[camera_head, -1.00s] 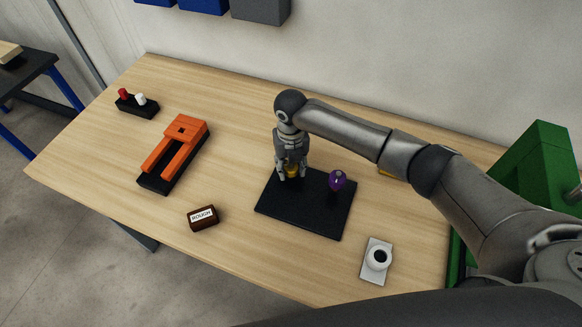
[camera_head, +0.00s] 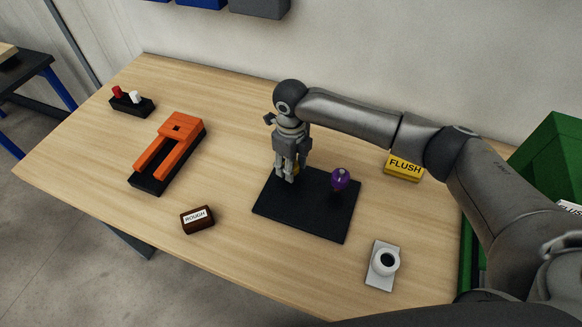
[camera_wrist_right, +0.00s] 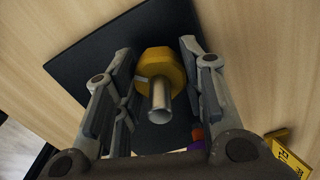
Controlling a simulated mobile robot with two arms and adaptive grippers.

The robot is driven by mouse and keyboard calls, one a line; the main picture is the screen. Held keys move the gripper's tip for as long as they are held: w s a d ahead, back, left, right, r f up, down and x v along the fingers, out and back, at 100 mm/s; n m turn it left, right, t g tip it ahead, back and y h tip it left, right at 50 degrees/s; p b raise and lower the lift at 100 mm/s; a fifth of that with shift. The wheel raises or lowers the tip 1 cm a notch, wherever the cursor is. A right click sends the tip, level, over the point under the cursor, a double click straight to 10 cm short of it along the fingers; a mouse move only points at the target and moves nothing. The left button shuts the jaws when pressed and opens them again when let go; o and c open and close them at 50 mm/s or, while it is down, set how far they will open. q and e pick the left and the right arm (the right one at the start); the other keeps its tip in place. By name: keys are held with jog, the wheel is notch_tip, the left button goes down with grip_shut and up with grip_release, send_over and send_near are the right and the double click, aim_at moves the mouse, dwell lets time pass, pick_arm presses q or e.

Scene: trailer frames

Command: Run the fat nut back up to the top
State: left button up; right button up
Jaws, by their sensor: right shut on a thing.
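The fat nut is a yellow hexagonal nut (camera_wrist_right: 160,72) around a silver hollow post, whose open end (camera_wrist_right: 159,114) points at the camera in the right wrist view. The post stands on a black plate (camera_head: 285,212). My right gripper (camera_head: 289,176) points down over the plate's back left corner; in the wrist view its fingers (camera_wrist_right: 160,85) are shut on the nut from both sides. In the head view the fingers hide most of the nut. A purple piece (camera_head: 340,179) stands on the plate to the right. My left gripper is not in view.
A brown ROUGH block (camera_head: 197,219), an orange fork-shaped piece (camera_head: 181,129) and a black holder (camera_head: 132,104) are at left. A white cup-like piece (camera_head: 385,261) is front right. A green bin (camera_head: 548,150) stands at right.

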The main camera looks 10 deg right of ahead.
jog(key=shift+s+f, duration=0.25)
jog(key=shift+f, duration=0.05)
jog(key=o, duration=1)
jog(key=shift+w, duration=0.15)
jog(key=shift+r, duration=0.15)
jog(key=shift+r, duration=0.15)
jog(key=shift+w+r, duration=0.1)
jog(key=shift+r, duration=0.2)
notch_tip(320, 180, up, 11)
jog(key=shift+r, duration=0.1)
